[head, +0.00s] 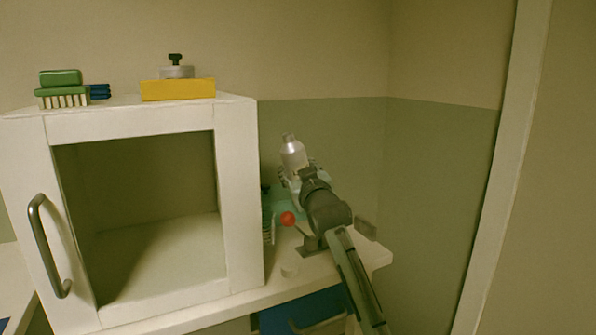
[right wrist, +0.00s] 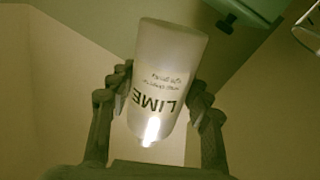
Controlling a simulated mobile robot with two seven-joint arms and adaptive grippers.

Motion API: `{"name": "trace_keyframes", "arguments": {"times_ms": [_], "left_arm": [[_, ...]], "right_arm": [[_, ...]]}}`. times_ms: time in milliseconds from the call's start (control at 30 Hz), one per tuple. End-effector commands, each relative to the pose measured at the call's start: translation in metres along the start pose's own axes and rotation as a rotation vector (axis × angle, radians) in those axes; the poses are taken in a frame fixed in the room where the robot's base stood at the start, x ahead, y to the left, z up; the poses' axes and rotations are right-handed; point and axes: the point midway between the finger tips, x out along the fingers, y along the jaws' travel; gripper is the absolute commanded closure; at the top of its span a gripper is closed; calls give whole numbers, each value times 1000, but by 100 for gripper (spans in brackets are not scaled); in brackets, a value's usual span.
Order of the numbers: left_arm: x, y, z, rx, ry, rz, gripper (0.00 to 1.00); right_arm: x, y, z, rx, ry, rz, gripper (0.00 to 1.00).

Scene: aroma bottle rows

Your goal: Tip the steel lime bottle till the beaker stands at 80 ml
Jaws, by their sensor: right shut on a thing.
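In the right wrist view the bottle (right wrist: 168,75) sits between the two fingers, with the LIME label upside down. A clear curved rim (right wrist: 309,24) shows at the top right corner there; it may be the beaker, but I cannot tell. No beaker level can be read. My left gripper is not in view.
An open white cabinet (head: 239,190) stands left of my right arm. On its top are a green brush (head: 62,90) and a yellow block (head: 178,90). A wall closes the right side.

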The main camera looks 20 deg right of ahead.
Motion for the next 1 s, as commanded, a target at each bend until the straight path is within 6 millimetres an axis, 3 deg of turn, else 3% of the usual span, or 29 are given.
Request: {"name": "trace_keyframes", "arguments": {"times_ms": [1000], "left_arm": [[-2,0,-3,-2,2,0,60]], "right_arm": [[-11,-4,-11,-113,28,5,92]]}}
